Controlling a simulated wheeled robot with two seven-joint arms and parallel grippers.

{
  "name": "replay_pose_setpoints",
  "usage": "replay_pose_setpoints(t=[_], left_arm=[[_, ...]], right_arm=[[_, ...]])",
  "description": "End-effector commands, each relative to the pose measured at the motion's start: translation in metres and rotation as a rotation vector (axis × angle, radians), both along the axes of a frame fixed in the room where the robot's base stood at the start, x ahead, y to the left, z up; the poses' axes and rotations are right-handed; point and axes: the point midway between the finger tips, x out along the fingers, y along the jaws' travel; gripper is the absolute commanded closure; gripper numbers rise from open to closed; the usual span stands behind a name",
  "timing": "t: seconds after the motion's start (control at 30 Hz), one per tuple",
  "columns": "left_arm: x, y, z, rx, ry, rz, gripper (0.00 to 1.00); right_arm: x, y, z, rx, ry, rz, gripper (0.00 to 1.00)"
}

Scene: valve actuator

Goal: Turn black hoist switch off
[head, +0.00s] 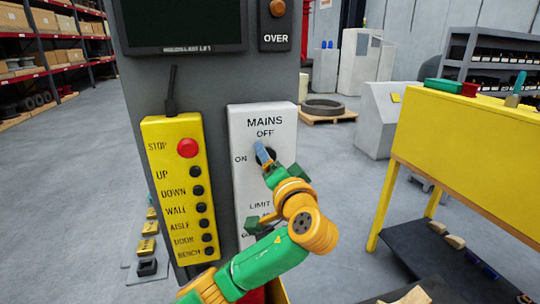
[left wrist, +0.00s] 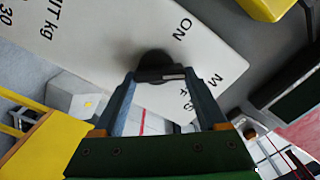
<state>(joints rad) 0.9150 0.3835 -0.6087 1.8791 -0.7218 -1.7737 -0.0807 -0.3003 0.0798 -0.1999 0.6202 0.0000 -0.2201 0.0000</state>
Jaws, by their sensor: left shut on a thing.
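The black hoist switch (left wrist: 153,62) is a round dark knob on the white MAINS panel (head: 242,196), between the OFF label above and the ON label at left. In the head view the knob (head: 272,156) is partly covered by my left gripper (head: 264,153). In the left wrist view the blue-grey fingers of my left gripper (left wrist: 165,82) reach to the knob and are shut on its near part. A pale strip shows on the knob between the fingertips. The direction the knob points is hard to tell. My right gripper is not in view.
A yellow pendant (head: 181,215) with a red STOP button (head: 187,148) and several black buttons hangs left of the panel. A dark screen (head: 180,24) is above. A yellow bench (head: 466,150) stands at right. Open floor lies between it and the grey column.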

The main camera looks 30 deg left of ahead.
Motion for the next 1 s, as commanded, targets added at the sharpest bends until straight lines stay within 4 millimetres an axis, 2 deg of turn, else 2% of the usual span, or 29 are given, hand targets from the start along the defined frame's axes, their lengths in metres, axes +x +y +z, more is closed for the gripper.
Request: replay_pose_setpoints(t=[0.1,0.4,0.7,1.0], left_arm=[[0.001,0.000,0.003,0.068,0.083,0.000,0.81],[0.002,-0.002,0.001,0.234,0.276,-0.001,0.81],[0.003,-0.002,-0.001,0.346,0.406,0.000,0.81],[0.003,-0.003,-0.002,0.394,0.460,-0.002,0.81]], right_arm=[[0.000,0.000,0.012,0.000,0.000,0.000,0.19],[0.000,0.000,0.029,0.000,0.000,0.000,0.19],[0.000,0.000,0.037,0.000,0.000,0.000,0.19],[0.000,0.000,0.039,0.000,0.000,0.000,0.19]])
